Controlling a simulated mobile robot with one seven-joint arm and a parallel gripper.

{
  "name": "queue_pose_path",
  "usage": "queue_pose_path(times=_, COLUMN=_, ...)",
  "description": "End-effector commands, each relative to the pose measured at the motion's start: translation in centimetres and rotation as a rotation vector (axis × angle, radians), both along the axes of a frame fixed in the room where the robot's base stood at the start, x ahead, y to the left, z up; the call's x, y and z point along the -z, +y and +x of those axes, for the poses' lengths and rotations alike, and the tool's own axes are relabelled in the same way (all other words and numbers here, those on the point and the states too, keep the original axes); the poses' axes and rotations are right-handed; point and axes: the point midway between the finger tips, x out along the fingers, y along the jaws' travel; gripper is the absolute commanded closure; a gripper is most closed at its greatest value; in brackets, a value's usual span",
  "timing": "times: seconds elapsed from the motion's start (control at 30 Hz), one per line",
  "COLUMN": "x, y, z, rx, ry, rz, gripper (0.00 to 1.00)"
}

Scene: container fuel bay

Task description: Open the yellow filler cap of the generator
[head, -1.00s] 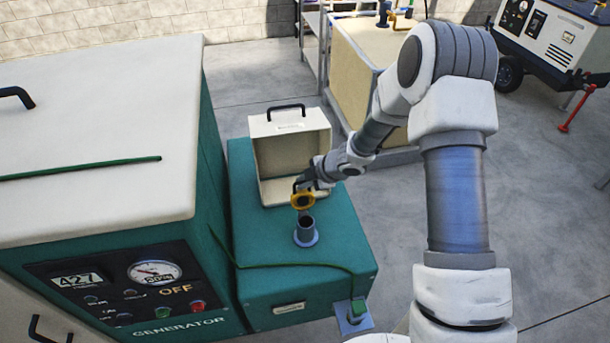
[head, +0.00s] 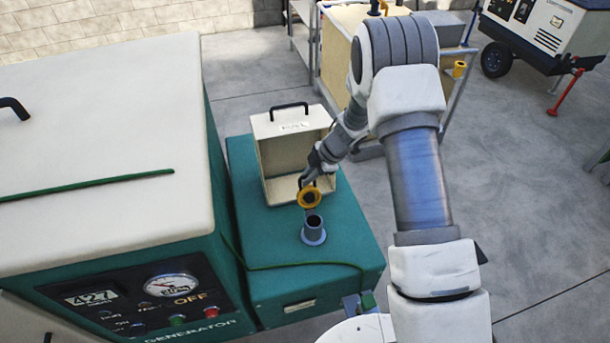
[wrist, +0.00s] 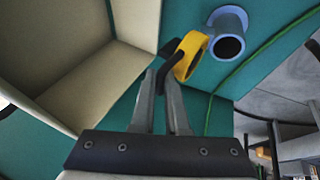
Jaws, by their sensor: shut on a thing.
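The yellow filler cap (head: 310,197) is tipped up on edge behind the grey-blue filler neck (head: 314,231), on the teal tank top of the generator (head: 110,240). The neck's dark mouth is uncovered. My gripper (head: 317,178) is shut on the cap's dark handle, on the far side of the neck. In the wrist view the yellow cap (wrist: 190,55) stands on edge beside the open neck (wrist: 228,44), with the handle between the fingertips of my gripper (wrist: 165,75). I cannot tell whether a hinge still joins cap and neck.
A cream open-fronted box cover (head: 287,130) with a black handle stands close behind the neck. A green cable (head: 300,265) runs across the tank to a green clip (head: 368,300). The tall generator housing is close on the left.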

Motion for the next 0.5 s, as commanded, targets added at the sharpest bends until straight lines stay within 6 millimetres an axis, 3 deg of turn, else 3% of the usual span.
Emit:
queue_pose_path(times=0.03, x=0.72, y=0.39, z=-0.87, rx=-0.013, ry=0.021, rz=0.003, gripper=1.00)
queue_pose_path(times=0.4, x=0.73, y=0.34, z=-0.86, rx=-0.014, ry=0.022, rz=0.002, gripper=1.00)
queue_pose_path(times=0.43, x=0.72, y=0.34, z=-0.86, rx=-0.014, ry=0.021, rz=0.001, gripper=0.82)
queue_pose_path(times=0.5, x=0.73, y=0.33, z=-0.85, rx=-0.013, ry=0.022, rz=0.001, gripper=0.70)
